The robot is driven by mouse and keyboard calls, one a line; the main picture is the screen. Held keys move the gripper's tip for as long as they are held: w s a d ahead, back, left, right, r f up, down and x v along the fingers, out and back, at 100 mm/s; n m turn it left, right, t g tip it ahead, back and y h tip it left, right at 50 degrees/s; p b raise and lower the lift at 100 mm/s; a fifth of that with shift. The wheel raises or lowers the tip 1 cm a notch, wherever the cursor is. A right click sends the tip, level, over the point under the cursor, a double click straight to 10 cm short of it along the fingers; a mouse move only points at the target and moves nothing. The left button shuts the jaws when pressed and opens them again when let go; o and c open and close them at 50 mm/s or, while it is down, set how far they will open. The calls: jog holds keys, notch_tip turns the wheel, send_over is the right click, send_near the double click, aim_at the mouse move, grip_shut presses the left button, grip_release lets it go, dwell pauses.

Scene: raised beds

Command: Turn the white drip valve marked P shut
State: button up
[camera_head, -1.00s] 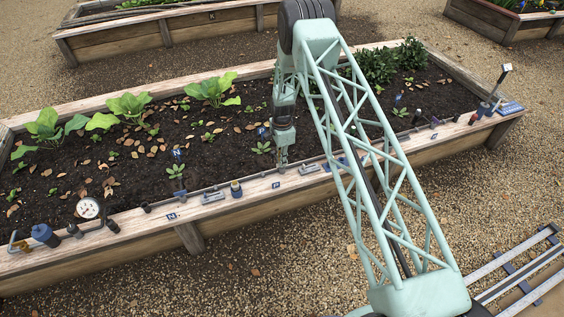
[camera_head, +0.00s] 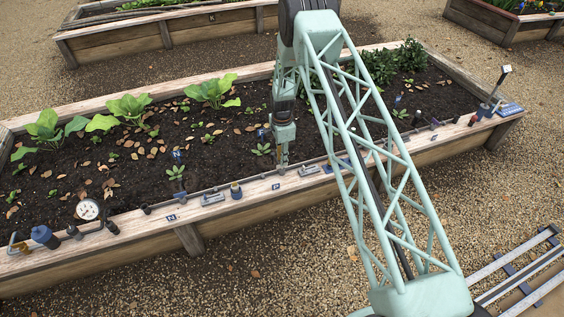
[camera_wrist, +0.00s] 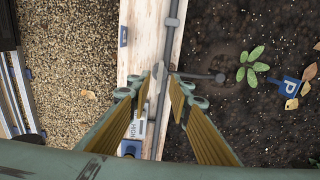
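My gripper (camera_head: 283,168) reaches down to the near rim of the planted bed, just behind the blue P label (camera_head: 276,186). In the wrist view my gripper (camera_wrist: 157,82) has its two yellow-padded fingers apart, one on each side of the grey drip line. A small pale valve part (camera_wrist: 158,70) shows between the fingertips, and I cannot tell whether either finger touches it. A thin branch tube runs right from there to an emitter (camera_wrist: 220,77) beside a small seedling (camera_wrist: 250,65). A blue P sign (camera_wrist: 291,84) stands in the soil past the seedling. The valve is hidden in the head view.
The bed's wooden rim (camera_head: 240,204) carries the drip line, grey fittings (camera_head: 212,198), a dark blue-capped fitting (camera_head: 236,190) and a pressure gauge (camera_head: 88,209). Gravel (camera_head: 290,250) in front is open.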

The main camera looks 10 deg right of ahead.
notch_tip(320, 180, up, 9)
dwell(0.6)
jog(key=shift+r, duration=0.1)
dwell(0.5)
jog(key=s+r+n+t, duration=0.1)
jog(key=s+r+n, duration=0.15)
jog(key=r, duration=1.05)
jog(key=s+r+n, duration=0.1)
jog(key=s+r, duration=0.2)
jog(key=r, duration=1)
jog(key=s+r+n+t, duration=0.1)
jog(key=s+r+n, duration=0.1)
jog(key=s+r, duration=0.75)
jog(key=s+r+n, duration=0.3)
jog(key=s+r, duration=0.3)
jog(key=r, duration=0.6)
jog(key=s+r+n, duration=0.1)
jog(key=s+r, duration=0.3)
jog(key=s, duration=0.3)
jog(key=s+r+n+t, duration=0.1)
jog(key=s+r+n, duration=0.1)
jog(key=s+r, duration=0.35)
jog(key=s+r+n, duration=0.1)
jog(key=s+r, duration=0.1)
jog(key=s, duration=0.7)
jog(key=s+n+t, duration=0.1)
jog(key=s+n, duration=0.3)
jog(key=s, duration=1.7)
jog(key=shift+s+r, duration=0.15)
